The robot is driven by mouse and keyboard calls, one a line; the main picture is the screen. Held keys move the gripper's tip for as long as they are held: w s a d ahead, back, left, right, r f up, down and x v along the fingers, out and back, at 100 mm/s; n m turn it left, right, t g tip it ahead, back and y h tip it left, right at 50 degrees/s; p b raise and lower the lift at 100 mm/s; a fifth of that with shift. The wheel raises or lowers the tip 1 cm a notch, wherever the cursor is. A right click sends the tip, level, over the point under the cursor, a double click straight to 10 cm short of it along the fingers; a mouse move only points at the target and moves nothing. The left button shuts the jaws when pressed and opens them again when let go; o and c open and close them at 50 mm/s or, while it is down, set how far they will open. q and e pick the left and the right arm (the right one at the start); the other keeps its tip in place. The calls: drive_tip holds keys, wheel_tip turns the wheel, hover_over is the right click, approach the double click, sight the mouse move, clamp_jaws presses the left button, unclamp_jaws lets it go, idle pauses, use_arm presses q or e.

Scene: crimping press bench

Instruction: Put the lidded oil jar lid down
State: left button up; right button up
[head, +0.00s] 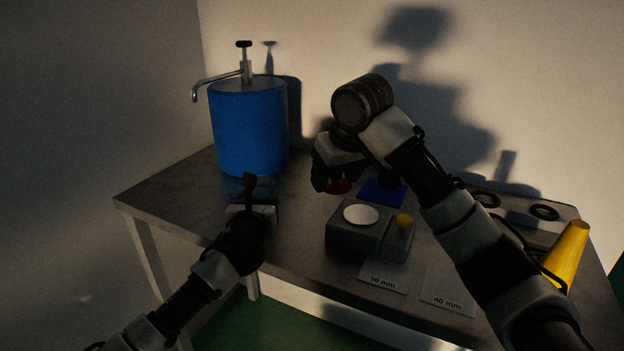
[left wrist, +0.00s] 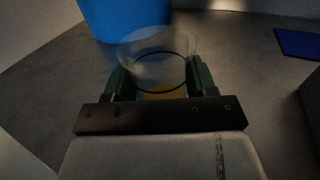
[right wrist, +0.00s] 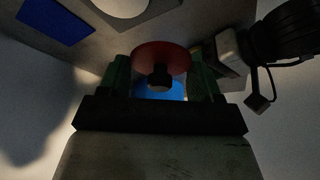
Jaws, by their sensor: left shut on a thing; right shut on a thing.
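The clear glass jar (left wrist: 158,48), with yellow oil low in it, is between the fingers of my left gripper (left wrist: 157,78). That gripper (head: 252,208) is over the left part of the bench in the head view, and the jar is hard to make out there. The red lid (right wrist: 160,57), with a black knob, is held by my right gripper (right wrist: 163,75), which is shut on it. In the head view the red lid (head: 338,186) shows under my right gripper (head: 338,172), above the bench, right of and apart from the left gripper.
A blue drum with a pump (head: 248,125) stands at the back left. A yellow cone (head: 567,255) and black rings (head: 544,212) are at right. Bench around the left gripper is bare.

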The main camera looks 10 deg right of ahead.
drive_tip(key=shift+a+f+n, duration=0.1)
drive_tip(key=shift+n, duration=0.3)
drive_tip(key=w+a+f+n+g+y, duration=0.1)
drive_tip(key=a+n+g+y, duration=0.1)
drive_tip(key=a+n, duration=0.3)
drive_tip(key=n, duration=0.3)
approach(300, 235)
drive_tip(key=shift+y, duration=0.3)
drive_tip(key=x, duration=0.6)
drive_tip(key=shift+w+d+f, duration=0.1)
drive_tip(key=shift+w+f, duration=0.05)
drive_tip(key=shift+f, duration=0.2)
drive_tip(key=shift+f, duration=0.15)
drive_tip(key=o, duration=0.9)
